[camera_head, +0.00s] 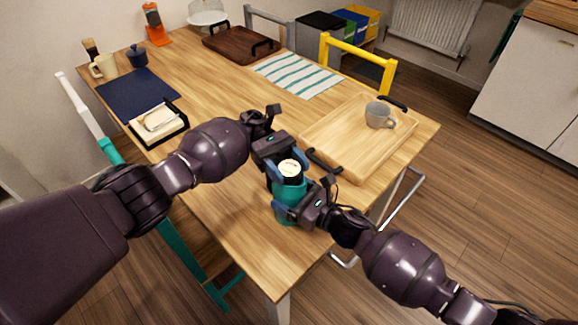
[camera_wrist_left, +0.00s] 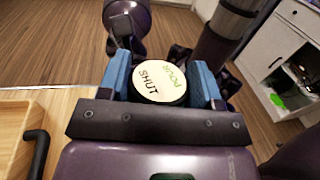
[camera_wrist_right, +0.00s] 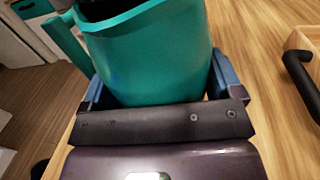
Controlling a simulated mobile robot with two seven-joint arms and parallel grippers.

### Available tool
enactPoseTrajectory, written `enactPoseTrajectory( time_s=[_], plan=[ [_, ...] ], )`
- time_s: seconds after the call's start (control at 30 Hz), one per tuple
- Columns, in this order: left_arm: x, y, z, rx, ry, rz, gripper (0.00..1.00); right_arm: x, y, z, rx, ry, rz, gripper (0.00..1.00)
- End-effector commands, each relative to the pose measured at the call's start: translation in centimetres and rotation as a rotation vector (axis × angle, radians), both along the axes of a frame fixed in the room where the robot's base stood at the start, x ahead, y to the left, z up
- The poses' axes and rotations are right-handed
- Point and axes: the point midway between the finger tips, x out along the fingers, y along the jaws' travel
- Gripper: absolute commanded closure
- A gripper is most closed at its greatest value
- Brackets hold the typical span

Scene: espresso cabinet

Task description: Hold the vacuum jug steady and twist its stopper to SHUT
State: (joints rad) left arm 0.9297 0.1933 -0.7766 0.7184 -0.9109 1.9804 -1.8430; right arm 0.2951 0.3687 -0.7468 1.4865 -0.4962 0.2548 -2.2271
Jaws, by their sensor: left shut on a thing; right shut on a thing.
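The teal vacuum jug (camera_head: 290,205) stands upright on the table near its front edge. Its stopper (camera_head: 289,168) has a pale round top, which shows the words SHUT and POUR in the left wrist view (camera_wrist_left: 158,81). My left gripper (camera_head: 284,172) is shut on the stopper, with a blue finger on each side of it. My right gripper (camera_head: 296,208) is shut on the jug's body, and its fingers flank the teal wall (camera_wrist_right: 152,55) in the right wrist view. The jug's lower part is partly hidden by my right gripper.
A light wooden tray (camera_head: 340,145) with black handles and a grey mug (camera_head: 379,115) lies close to the right of the jug. A striped cloth (camera_head: 297,73) and dark tray (camera_head: 236,45) lie farther back.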

Motion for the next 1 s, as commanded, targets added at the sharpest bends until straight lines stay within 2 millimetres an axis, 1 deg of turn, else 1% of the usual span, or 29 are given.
enactPoseTrajectory(
  time_s=[0.03, 0.57, 0.6, 0.73, 1.0],
  plan=[
    [-0.11, -0.02, -0.24, 0.004, 0.003, -0.010, 0.65, 0.00, 0.07, 0.06, 0.002, -0.001, 0.001, 0.62],
    [-0.13, 0.02, -0.23, 0.003, 0.004, -0.030, 0.65, 0.02, 0.06, 0.07, 0.002, -0.001, 0.001, 0.62],
    [-0.13, 0.02, -0.23, 0.003, 0.004, -0.030, 0.35, 0.02, 0.06, 0.07, 0.002, -0.001, 0.001, 0.62],
    [-0.10, 0.02, -0.16, 0.002, 0.004, -0.029, 0.16, 0.02, 0.06, 0.07, 0.002, -0.001, 0.001, 0.62],
    [-0.04, 0.02, -0.04, 0.001, 0.002, -0.028, 0.16, 0.02, 0.06, 0.07, 0.002, -0.001, 0.001, 0.62]
  ],
)
